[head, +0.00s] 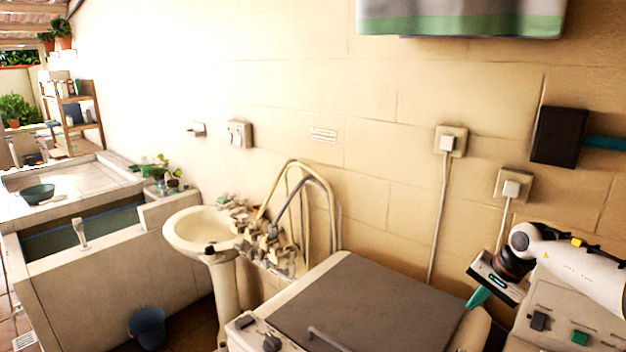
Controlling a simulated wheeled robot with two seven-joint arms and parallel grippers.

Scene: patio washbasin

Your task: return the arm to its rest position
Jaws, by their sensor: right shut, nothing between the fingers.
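My right arm (583,267) comes in from the right edge, white with a dark wrist. My right gripper (478,298) is at its end, with teal fingers shut and nothing between them. It shows beside the right edge of the grey-topped appliance (365,300), in front of the wall. I cannot tell how far it is from the appliance. My left gripper is not in view.
A washbasin (200,232) with taps and hoses stands left of the appliance. A stone tub (110,262) is farther left, with a blue bucket (147,326) on the floor. Plugs and cords (447,143) and a dark box (558,136) are on the wall. A cloth (460,18) hangs above.

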